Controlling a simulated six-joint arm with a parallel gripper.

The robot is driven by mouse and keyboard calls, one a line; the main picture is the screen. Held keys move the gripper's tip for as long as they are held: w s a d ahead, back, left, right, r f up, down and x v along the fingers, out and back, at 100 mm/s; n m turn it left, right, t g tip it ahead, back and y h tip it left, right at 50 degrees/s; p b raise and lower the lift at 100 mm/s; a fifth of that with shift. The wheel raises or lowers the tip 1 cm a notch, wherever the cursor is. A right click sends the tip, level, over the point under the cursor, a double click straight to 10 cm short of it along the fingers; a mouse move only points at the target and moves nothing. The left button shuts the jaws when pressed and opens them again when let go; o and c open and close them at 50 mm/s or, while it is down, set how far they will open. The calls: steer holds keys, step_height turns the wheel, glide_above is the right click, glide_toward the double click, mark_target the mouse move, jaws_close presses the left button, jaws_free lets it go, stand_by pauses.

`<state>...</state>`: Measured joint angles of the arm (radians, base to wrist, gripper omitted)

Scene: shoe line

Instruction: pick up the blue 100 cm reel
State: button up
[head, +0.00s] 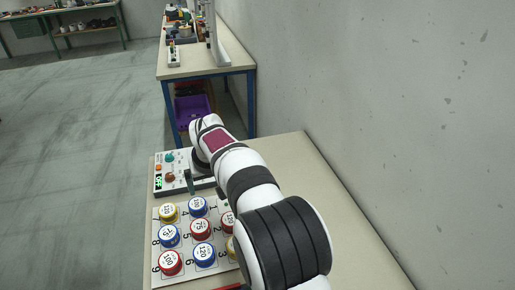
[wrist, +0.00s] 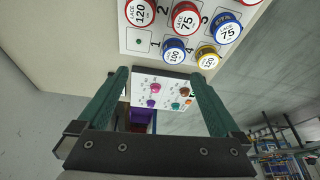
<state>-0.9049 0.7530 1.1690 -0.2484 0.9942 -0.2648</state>
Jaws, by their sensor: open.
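The blue 100 cm reel (head: 198,206) sits on the numbered board (head: 154,222) beside the number 4, in its far row. In the wrist view the blue 100 cm reel (wrist: 174,51) stands beyond the fingertips. My gripper (head: 190,184) is just past the board's far edge, partly hidden by my arm. In the wrist view my gripper (wrist: 160,74) has its green fingers apart, with no reel between them.
A yellow reel (head: 168,211) and a red 75 reel (head: 200,229) stand close to the blue reel. Several other reels share the board. A control box (head: 159,168) with knobs lies beyond it. A wall (head: 400,130) is at the right.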

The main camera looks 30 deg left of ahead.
steer(key=n, duration=0.1)
glide_toward(198, 205)
steer(key=x, duration=0.9)
steer(key=shift+w+a+f, duration=0.1)
steer(key=shift+a+f, duration=0.1)
steer(key=shift+f, duration=0.15)
steer(key=shift+c, duration=0.3)
